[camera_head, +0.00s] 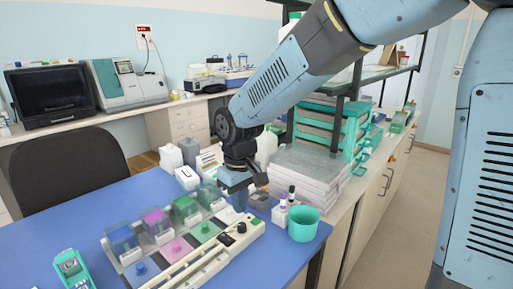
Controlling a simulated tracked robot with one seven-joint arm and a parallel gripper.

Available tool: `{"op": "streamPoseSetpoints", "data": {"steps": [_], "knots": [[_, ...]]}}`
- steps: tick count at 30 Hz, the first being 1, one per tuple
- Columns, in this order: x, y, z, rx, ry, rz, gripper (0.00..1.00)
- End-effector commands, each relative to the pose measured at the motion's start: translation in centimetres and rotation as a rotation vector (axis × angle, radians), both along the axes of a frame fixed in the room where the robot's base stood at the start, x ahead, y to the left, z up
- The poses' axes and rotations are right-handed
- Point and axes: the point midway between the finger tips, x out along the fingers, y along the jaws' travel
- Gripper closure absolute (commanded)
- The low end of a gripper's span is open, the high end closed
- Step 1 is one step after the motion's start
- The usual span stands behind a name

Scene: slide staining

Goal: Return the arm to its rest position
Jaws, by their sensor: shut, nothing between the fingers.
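My arm reaches in from the upper right and bends down at its dark wrist over the blue table (40,232). My gripper (240,207) points down and is shut, with nothing seen in it. It is just behind the right end of the staining tray (128,262). Its fingertips are small and partly lost against the things around them, so I cannot tell whether they touch anything. The tray holds several clear staining jars with blue, pink and green contents, such as the pink jar (156,221).
A teal cup (303,224) and small dark-capped bottles stand right of the gripper. Stacked clear boxes (305,176) and teal racks (325,125) are behind, below the arm. White bottles (171,157) stand at the table's back. A teal holder (72,268) is front left. The table's left part is clear.

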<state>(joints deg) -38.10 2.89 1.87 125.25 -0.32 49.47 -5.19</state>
Motion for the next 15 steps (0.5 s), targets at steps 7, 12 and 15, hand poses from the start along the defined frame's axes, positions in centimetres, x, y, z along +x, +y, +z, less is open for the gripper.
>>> {"op": "streamPoseSetpoints", "data": {"steps": [7,12,15], "knots": [[0.2,-8.3,5.0,0.06,-0.089,-0.182,1.0],[-0.9,-13.5,7.7,0.094,-0.151,-0.305,1.0],[-1.9,-16.4,9.0,0.111,-0.188,-0.375,1.0]]}}
